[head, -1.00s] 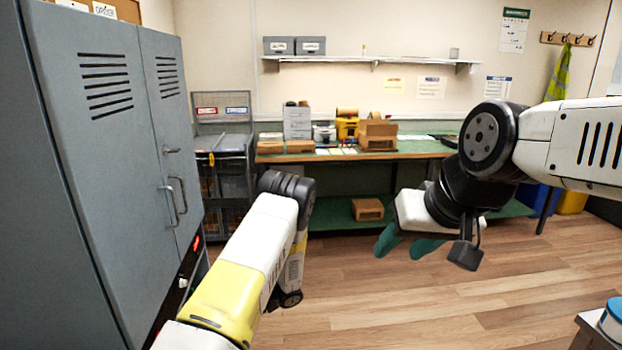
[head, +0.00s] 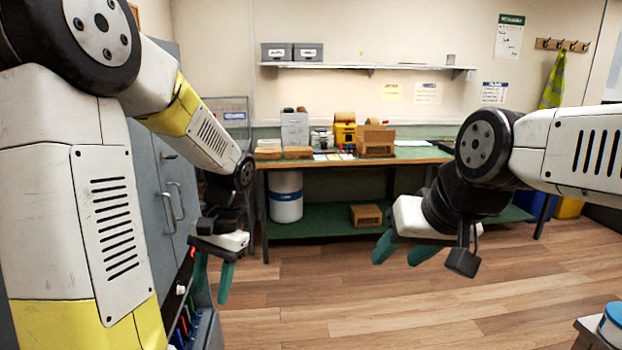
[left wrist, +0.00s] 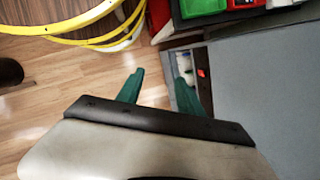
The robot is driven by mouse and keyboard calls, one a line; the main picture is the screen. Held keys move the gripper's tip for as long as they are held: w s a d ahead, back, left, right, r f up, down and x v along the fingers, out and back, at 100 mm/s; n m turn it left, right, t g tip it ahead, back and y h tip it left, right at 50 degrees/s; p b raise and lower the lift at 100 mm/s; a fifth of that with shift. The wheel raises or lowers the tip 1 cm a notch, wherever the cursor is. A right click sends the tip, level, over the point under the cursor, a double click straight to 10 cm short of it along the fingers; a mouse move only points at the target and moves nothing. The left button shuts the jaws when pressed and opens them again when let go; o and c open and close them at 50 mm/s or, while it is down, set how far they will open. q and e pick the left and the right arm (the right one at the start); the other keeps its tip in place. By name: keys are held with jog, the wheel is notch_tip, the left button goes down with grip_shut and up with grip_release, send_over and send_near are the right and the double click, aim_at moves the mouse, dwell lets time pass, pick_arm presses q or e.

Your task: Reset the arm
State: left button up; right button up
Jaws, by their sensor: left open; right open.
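My left gripper (head: 212,277) hangs with its green fingers pointing down, in front of the grey cabinet at the left of the head view. It is open and nothing shows between its fingers; it also shows in the left wrist view (left wrist: 158,88). My left arm (head: 95,200) is bent and fills the left side of the head view. My right gripper (head: 402,250) is open and empty, fingers down, over the wooden floor at the right of centre. My right arm (head: 570,150) comes in from the right edge.
A grey cabinet (head: 147,200) stands close behind my left arm. A workbench (head: 420,152) with boxes on it stands at the back, with a white drum (head: 286,197) below. A table corner (head: 592,328) is at lower right. The floor (head: 380,300) between is clear.

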pick_arm(q)
jog(key=s+d+r+n+t+h, duration=0.1)
jog(key=s+d+r+t+h, duration=0.1)
jog(key=r, duration=0.4)
jog(key=s+d+r+n+t+h, duration=0.2)
jog(key=s+d+r+t, duration=0.2)
jog(key=s+r+t, duration=0.1)
notch_tip(320, 180, up, 2)
jog(key=shift+s+r+t+h, duration=0.2)
jog(key=shift+s+t+h, duration=0.15)
jog(key=shift+t, duration=0.45)
